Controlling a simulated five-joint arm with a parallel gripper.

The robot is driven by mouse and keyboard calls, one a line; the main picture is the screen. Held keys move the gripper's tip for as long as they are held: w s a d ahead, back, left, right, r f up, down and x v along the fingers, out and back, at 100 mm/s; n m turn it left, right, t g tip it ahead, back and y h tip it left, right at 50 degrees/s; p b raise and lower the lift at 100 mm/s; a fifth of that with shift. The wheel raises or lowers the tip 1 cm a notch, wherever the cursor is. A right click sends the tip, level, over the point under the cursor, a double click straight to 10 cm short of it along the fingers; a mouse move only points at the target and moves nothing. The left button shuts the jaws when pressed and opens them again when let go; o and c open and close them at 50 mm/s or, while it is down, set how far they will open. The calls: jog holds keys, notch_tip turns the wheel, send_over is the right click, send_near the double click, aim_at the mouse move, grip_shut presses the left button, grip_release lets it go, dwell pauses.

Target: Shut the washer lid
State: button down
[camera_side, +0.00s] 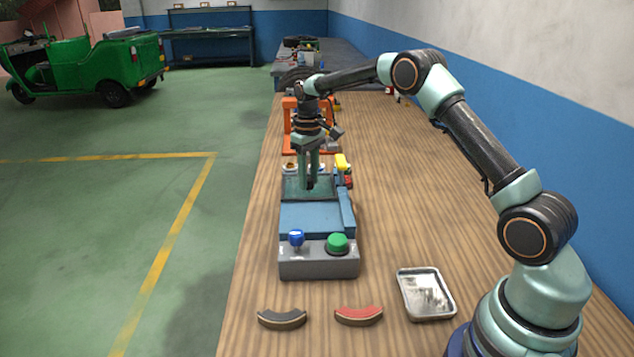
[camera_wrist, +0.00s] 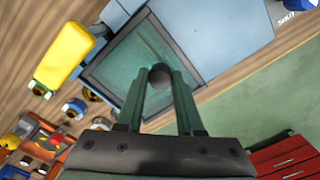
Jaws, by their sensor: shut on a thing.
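The washer is a low blue-and-grey box (camera_side: 310,217) on the wooden bench, with a grey control panel at its near end. A dark-framed, green see-through lid (camera_side: 293,187) lies flat over its far part. The lid also shows in the wrist view (camera_wrist: 115,62). A dark round knob (camera_wrist: 160,70) stands on the lid. My gripper (camera_side: 309,183) points straight down over the lid, its two green fingers shut on the knob; it also shows in the wrist view (camera_wrist: 161,80).
A yellow-handled part (camera_side: 342,162) stands by the box's right far corner. An orange frame (camera_side: 296,125) is behind it. A blue-knobbed lever (camera_side: 296,238) and green button (camera_side: 337,243) sit on the panel. Two curved pads (camera_side: 282,318) and a metal tray (camera_side: 426,294) lie nearer.

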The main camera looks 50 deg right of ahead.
jog(key=shift+w+d+r, duration=0.1)
jog(key=shift+w+d, duration=0.75)
jog(key=shift+w, duration=0.15)
jog(key=c, duration=0.5)
grip_release()
jog(key=shift+d, duration=0.1)
jog(key=shift+c, duration=0.2)
jog(key=shift+s, duration=0.1)
notch_tip(320, 180, up, 12)
